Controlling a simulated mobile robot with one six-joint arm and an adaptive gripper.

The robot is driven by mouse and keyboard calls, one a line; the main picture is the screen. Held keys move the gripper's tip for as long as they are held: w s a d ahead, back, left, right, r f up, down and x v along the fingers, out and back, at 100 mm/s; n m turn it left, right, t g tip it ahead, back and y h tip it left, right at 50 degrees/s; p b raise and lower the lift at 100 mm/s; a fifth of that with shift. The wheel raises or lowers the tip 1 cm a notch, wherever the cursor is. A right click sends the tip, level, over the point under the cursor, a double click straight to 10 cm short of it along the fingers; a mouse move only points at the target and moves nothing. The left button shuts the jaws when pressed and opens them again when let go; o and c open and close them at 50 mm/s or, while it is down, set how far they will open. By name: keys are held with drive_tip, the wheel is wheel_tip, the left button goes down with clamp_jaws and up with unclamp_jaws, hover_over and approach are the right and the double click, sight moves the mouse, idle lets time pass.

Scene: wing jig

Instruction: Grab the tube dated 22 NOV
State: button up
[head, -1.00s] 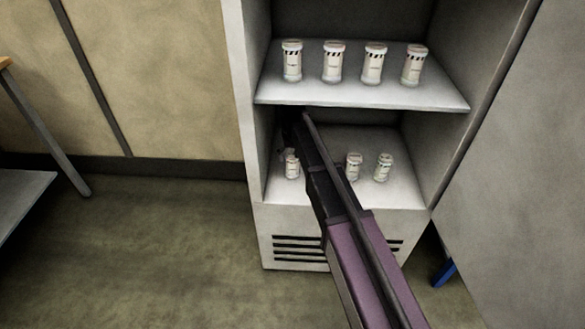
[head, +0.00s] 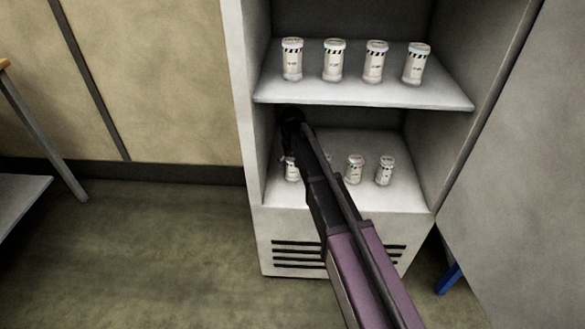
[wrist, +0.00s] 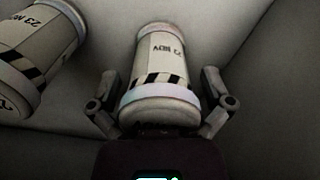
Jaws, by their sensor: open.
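In the wrist view a white tube (wrist: 164,62) with a striped band stands between the fingers of my gripper (wrist: 160,90). My gripper is open, with one finger on each side; I cannot tell whether they touch it. Its label is upside down and shows a NOV date; the day digits are hard to read. A second tube (wrist: 38,45) at the upper left has a label that looks like 23 NOV. In the head view my gripper (head: 291,122) reaches into the lower compartment. Tubes there (head: 291,169) (head: 354,169) (head: 385,171) have labels too small to read; another is mostly hidden by my arm.
The upper shelf (head: 360,94) of the white cabinet hangs close above my gripper and bears several larger tubes (head: 334,62). The cabinet's side walls (head: 448,150) bound the space. The lower shelf's front right (head: 400,198) is clear.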

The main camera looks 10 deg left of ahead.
drive_tip(key=c, duration=1)
drive_tip(key=shift+c, duration=0.2)
drive_tip(key=shift+r, duration=0.15)
wheel_tip(320, 180, up, 4)
drive_tip(key=p, duration=0.3)
drive_tip(key=shift+f+p, duration=0.2)
drive_tip(key=shift+p, duration=0.2)
drive_tip(key=s+d, duration=0.2)
drive_tip(key=s, duration=0.3)
drive_tip(key=s+d, duration=0.2)
drive_tip(key=s, duration=0.2)
drive_tip(key=s+d+r+p, duration=0.1)
drive_tip(key=s+d, duration=0.1)
drive_tip(key=s, duration=0.3)
drive_tip(key=shift+s+d, duration=0.15)
drive_tip(key=shift+s, duration=0.2)
